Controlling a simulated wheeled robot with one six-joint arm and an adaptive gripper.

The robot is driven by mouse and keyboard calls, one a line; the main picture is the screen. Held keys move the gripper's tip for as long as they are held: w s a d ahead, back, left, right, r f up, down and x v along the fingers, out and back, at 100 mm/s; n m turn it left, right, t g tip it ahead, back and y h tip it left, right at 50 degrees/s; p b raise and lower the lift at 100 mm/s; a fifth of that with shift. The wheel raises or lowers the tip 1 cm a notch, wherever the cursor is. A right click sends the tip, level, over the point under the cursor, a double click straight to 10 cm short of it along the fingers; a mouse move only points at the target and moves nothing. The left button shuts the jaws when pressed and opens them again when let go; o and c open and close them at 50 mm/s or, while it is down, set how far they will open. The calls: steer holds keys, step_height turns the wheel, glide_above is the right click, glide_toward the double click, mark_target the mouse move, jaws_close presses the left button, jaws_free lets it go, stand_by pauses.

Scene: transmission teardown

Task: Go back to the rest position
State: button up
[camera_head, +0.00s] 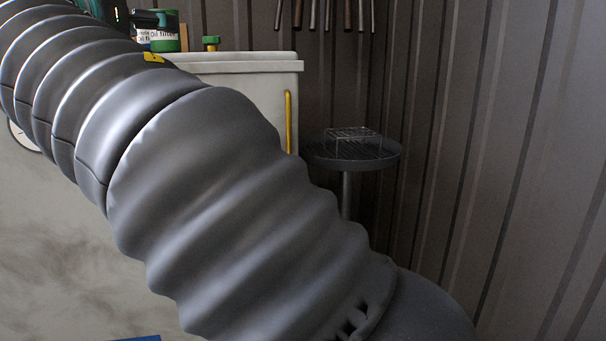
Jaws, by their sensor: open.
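My own arm, in a ribbed grey sleeve, crosses the head view from the upper left to the lower right and fills much of it. My gripper is not in view. No part held by it can be seen.
A white cabinet (240,62) with a yellow handle (289,122) stands behind the arm. Green oil filter cans (163,41) stand at its upper left. A round dark stand (352,153) holds a wire rack (350,134). A corrugated wall (500,130) closes the right side.

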steer(key=a+f+n+g+y, duration=0.5)
steer(key=f+n, duration=0.4)
steer(key=f, duration=0.6)
steer(key=d+f+n+g+h, duration=0.1)
steer(key=d+f, duration=0.2)
steer(key=f, duration=0.3)
steer(key=d+f+n+g, duration=0.1)
steer(key=d+f+g, duration=0.15)
steer(key=f, duration=0.35)
steer(key=s+d+f+m+g, duration=0.1)
steer(key=s+d+f, duration=0.2)
steer(key=d+f, duration=0.3)
steer(key=s+d+f+g, duration=0.2)
steer(key=s+d+f, duration=0.15)
steer(key=d, duration=0.45)
steer(key=s+d+f+m+g, duration=0.1)
steer(key=s+d+f, duration=0.1)
steer(key=d+f, duration=0.35)
steer(key=s+d+f+m, duration=0.3)
steer(key=s+d, duration=0.2)
steer(key=d, duration=0.4)
steer(key=s+d+f+m, duration=0.3)
steer(key=s+d, duration=0.3)
steer(key=d, duration=0.3)
steer(key=shift+d+m+h, duration=0.4)
steer(key=shift+m, duration=0.1)
